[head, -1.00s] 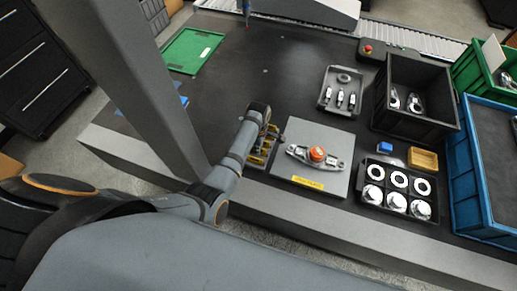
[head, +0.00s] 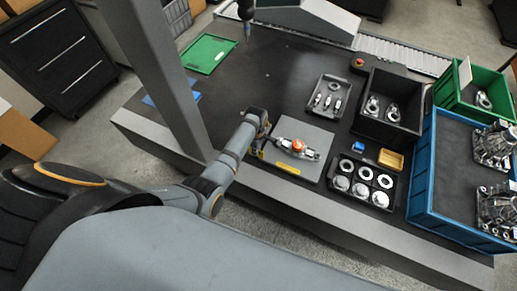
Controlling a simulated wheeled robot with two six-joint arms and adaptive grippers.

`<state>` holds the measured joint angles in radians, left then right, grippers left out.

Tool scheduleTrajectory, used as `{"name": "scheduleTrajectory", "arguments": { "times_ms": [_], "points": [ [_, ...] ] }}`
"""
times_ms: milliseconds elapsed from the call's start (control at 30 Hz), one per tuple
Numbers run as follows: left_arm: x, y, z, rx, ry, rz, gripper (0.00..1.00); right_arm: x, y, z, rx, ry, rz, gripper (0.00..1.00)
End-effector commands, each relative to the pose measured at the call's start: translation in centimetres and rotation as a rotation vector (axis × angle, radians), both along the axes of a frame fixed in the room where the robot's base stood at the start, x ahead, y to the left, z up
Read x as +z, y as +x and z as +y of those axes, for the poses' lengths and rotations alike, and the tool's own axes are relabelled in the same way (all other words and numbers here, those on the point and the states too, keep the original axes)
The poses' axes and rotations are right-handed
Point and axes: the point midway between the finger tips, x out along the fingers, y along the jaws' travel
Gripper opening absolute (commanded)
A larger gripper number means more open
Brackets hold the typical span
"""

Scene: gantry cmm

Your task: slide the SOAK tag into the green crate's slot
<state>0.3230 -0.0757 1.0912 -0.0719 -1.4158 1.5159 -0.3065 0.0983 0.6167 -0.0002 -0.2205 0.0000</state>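The green crate (head: 478,108) stands at the far right, behind the blue crate. A pale blank-looking card (head: 464,73) stands upright at its left side. I cannot read any lettering, so I cannot tell if it is the SOAK tag, and the slot cannot be made out. A shiny metal part (head: 484,100) lies inside the crate. My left gripper (head: 260,119) is over the table at the left edge of a grey plate, far from the green crate. Its fingers are too small and dark to show whether they are open or hold anything. My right gripper is out of view.
The grey plate (head: 309,171) bears a metal part with an orange top (head: 298,146). To the right are a black parts tray (head: 345,203), a yellow tray (head: 391,159), a black bin (head: 389,125) and a blue crate (head: 440,205). The table's back left is mostly clear.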

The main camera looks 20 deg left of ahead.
Motion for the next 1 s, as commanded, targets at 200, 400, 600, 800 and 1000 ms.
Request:
{"name": "scheduleTrajectory", "arguments": {
  "times_ms": [200, 400, 600, 800, 1000],
  "points": [
    [0.3, 0.0, 0.1, -0.002, 0.001, -0.001, 0.0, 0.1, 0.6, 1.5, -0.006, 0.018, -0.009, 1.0],
    [1.5, 0.0, 0.1, -0.002, 0.0, -0.001, 0.0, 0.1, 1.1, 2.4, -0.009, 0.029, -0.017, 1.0],
    [2.9, 0.0, 0.1, -0.002, 0.001, -0.001, 0.0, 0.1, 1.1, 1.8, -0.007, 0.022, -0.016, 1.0],
    [4.2, 0.0, 0.1, -0.002, 0.001, -0.002, 0.0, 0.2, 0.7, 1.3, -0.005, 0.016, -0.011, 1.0],
    [4.7, 0.0, 0.1, -0.002, 0.001, 0.0, 0.0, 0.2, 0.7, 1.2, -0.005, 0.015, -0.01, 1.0]
  ]
}}
